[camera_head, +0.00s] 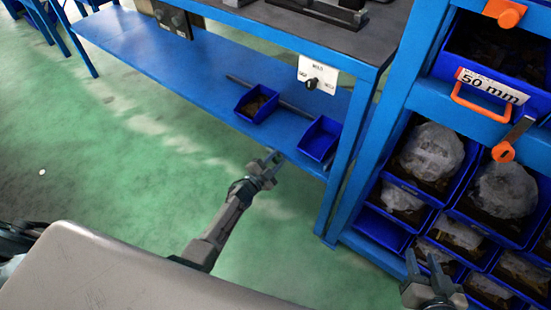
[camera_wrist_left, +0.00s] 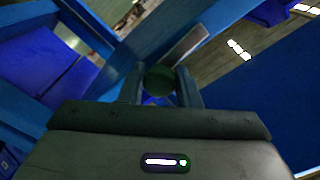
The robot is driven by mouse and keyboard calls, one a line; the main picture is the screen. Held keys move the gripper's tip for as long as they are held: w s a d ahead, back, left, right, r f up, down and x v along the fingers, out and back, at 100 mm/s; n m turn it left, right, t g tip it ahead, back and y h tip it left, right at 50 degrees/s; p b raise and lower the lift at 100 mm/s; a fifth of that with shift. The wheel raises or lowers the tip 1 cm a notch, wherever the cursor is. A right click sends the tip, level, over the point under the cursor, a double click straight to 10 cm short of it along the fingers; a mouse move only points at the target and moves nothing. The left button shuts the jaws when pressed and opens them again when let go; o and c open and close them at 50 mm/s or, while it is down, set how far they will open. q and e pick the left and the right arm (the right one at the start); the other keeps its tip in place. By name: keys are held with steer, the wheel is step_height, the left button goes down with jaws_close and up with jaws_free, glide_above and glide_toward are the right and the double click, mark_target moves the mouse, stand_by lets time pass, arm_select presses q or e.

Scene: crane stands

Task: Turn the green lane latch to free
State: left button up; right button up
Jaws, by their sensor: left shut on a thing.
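The green latch shows in the left wrist view as a dark green round knob (camera_wrist_left: 160,79) with a pale metal strip (camera_wrist_left: 187,45) running up and to the right from it. My left gripper is shut on the knob, with one finger on each side. In the head view my left gripper (camera_head: 271,162) is at the front edge of the low blue shelf. I cannot make out the green knob there. My right gripper (camera_head: 424,258) is open and empty in front of the bin rack at the lower right.
Two blue bins (camera_head: 256,104) (camera_head: 319,138) stand on the low blue shelf (camera_head: 160,58). A white plate with a black knob (camera_head: 313,83) hangs above them. The rack at right has blue bins with wrapped parts (camera_head: 431,152) and an orange latch (camera_head: 503,152). Green floor is clear at left.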

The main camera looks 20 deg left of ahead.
arm_select(q)
steer(key=shift+a+f, duration=0.1)
steer(key=shift+f, duration=0.05)
arm_select(e)
steer(key=shift+s+f, duration=0.35)
steer(key=shift+f, duration=0.05)
arm_select(q)
steer(key=o, duration=0.7)
steer(key=shift+o, duration=1.2)
steer(key=shift+f, duration=0.1)
arm_select(e)
steer(key=shift+w+a, duration=0.1)
